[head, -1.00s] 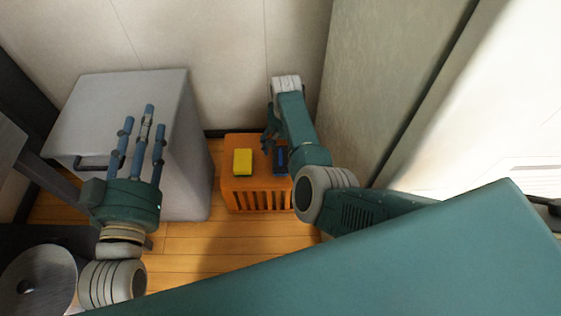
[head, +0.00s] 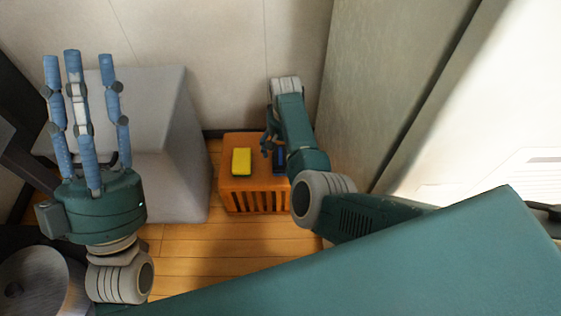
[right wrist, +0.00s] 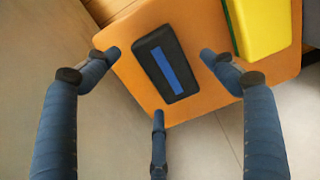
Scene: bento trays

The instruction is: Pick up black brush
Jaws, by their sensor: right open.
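The black brush (right wrist: 178,88) lies on the orange slatted stool (right wrist: 135,85). It is a black rounded block with a blue strip on top. In the head view the brush (head: 278,160) is partly hidden by my right arm. My right gripper (right wrist: 160,70) is open and empty, its fingers spread around the brush from above, with no clear contact. In the head view my right gripper (head: 268,145) hangs over the right part of the stool. My left gripper (head: 80,60) is open and empty, fingers pointing up, in front of the grey cabinet.
A yellow sponge (head: 241,161) lies on the stool left of the brush; it also shows in the right wrist view (right wrist: 265,25). The grey cabinet (head: 185,150) stands left of the stool. A wall is behind, and a tall grey-green panel (head: 375,80) stands close on the right.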

